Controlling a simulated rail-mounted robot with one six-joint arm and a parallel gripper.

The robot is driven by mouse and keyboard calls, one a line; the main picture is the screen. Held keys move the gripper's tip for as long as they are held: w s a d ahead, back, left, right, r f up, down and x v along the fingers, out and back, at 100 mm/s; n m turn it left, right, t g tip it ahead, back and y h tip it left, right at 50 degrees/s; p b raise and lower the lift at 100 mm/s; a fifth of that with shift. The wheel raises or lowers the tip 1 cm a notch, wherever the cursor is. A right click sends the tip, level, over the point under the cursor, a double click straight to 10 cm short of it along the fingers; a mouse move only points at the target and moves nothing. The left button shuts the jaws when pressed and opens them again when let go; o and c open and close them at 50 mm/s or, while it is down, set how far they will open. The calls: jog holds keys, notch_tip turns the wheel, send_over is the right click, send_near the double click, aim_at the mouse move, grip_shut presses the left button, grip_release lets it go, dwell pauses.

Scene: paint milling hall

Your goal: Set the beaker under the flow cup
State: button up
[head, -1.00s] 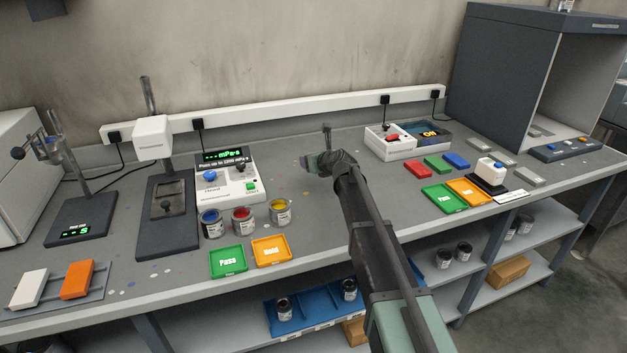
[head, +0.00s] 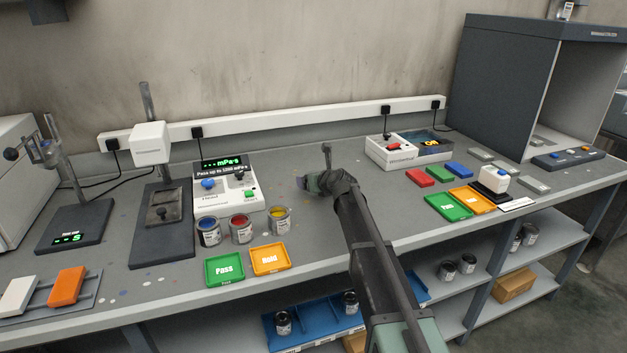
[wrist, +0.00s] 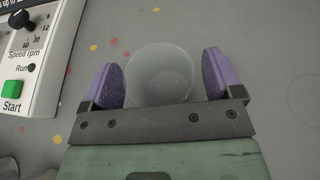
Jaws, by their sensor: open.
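My gripper (head: 304,183) is low over the bench, right of the white control box. In the wrist view its purple pads (wrist: 163,80) are open, one on each side of a round, clear glass vessel that looks like the beaker (wrist: 160,72). It shows as a pale circle from above, with a small gap to the pads on both sides. In the head view my gripper and arm hide the beaker. The flow cup (head: 50,153) appears to be the metal piece held on the stand at the far left, above a dark base (head: 70,228) with a green display.
The control box (head: 226,190) and several paint cans (head: 242,228) stand left of my gripper. Green Pass (head: 225,270) and orange Hold (head: 270,259) trays lie in front. A dark-based instrument (head: 163,225) stands between the control box and the flow cup stand.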

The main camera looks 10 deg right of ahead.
jog(key=shift+r+p, duration=0.3)
jog(key=p+v, duration=0.4)
jog(key=v, duration=0.7)
jog(key=shift+s+r, duration=0.1)
jog(key=shift+r, duration=0.05)
jog(key=shift+s+d+r, duration=0.1)
jog(key=shift+s, duration=0.2)
jog(key=shift+o, duration=0.4)
jog(key=shift+d+f, duration=0.1)
jog(key=shift+f, duration=0.1)
